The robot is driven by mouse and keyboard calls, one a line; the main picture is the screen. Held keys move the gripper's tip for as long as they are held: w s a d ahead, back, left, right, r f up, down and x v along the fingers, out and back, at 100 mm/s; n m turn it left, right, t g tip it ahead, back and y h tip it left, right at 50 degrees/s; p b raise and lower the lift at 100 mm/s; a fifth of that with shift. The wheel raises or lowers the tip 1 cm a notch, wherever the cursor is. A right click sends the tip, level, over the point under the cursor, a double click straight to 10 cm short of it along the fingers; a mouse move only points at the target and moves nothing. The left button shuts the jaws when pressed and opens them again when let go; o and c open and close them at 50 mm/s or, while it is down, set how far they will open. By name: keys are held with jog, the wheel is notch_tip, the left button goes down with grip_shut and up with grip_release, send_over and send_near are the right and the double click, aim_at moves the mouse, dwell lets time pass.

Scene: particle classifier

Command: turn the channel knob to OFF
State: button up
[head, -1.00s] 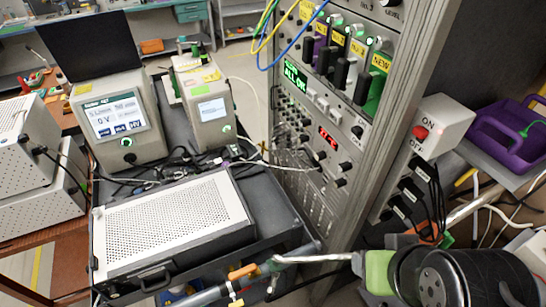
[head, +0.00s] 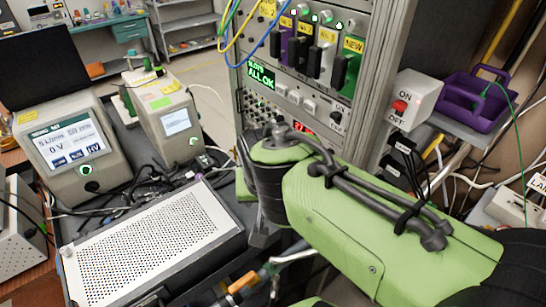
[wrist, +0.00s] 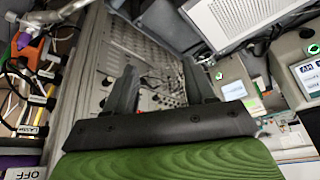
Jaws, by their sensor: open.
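A dark knob (head: 337,117) sits right of the red display; I cannot tell which knob is the channel knob. My arm covers the lower panel. In the wrist view my gripper (wrist: 160,85) is open and empty, its two dark fingers spread toward the rack front. Small knobs and connectors (wrist: 155,98) show between the fingers, apart from them and too blurred to read.
A white ON/OFF box (head: 412,99) with a red switch and a purple bin (head: 478,100) are right of the rack. A perforated white-topped instrument (head: 150,245) and two screened instruments stand left. Cables hang across the rack's upper modules.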

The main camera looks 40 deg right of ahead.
jog(key=w+d+f+m+g+h+b, duration=0.2)
jog(key=w+d+f+m+h+b, duration=0.2)
jog(key=w+f+m+h+b, duration=0.35)
jog(key=w+d+f+m+g+h+b, duration=0.2)
jog(key=w+d+f+m+h+b, duration=0.15)
jog(key=w+f+m+h, duration=0.55)
jog(key=w+d+r+n, duration=0.1)
jog(key=d, duration=0.6)
jog(key=d+r+n+b, duration=0.1)
jog(key=d, duration=0.7)
jog(key=shift+w+d+r+y, duration=0.25)
jog(key=shift+w+y, duration=0.1)
jog(key=shift+n, duration=0.25)
jog(key=shift+c, duration=0.5)
grip_shut()
